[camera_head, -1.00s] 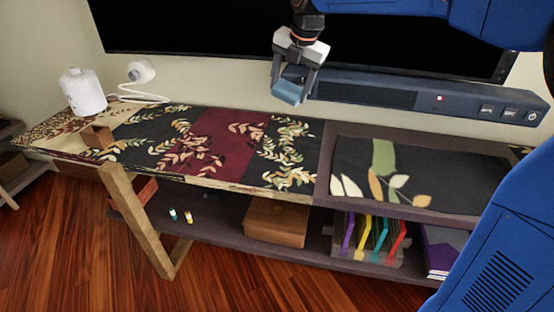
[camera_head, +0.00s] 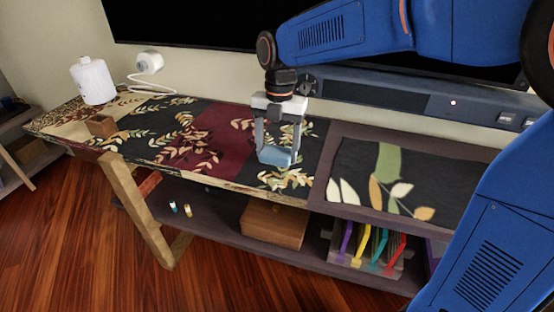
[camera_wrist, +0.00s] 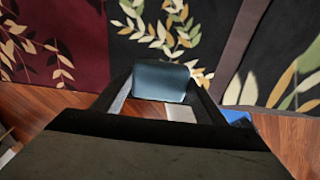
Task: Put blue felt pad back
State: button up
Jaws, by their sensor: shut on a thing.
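My gripper (camera_head: 277,150) is shut on the blue felt pad (camera_head: 276,156), a small grey-blue piece between the fingertips. The gripper points down over the right part of the leaf-patterned table top, near its front edge. In the wrist view the pad (camera_wrist: 160,82) sits between the two fingers, with the patterned runner beyond it. The pad appears to be above the surface; its exact height is hard to tell.
A long dark soundbar (camera_head: 400,95) lies along the back. The lower shelf holds a brown wooden box (camera_head: 273,222), coloured dividers (camera_head: 360,243) and two small bottles (camera_head: 188,210).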

aim_at(277, 159)
jog(key=shift+f, duration=1.85)
jog(key=shift+f, duration=0.1)
jog(key=o, duration=1)
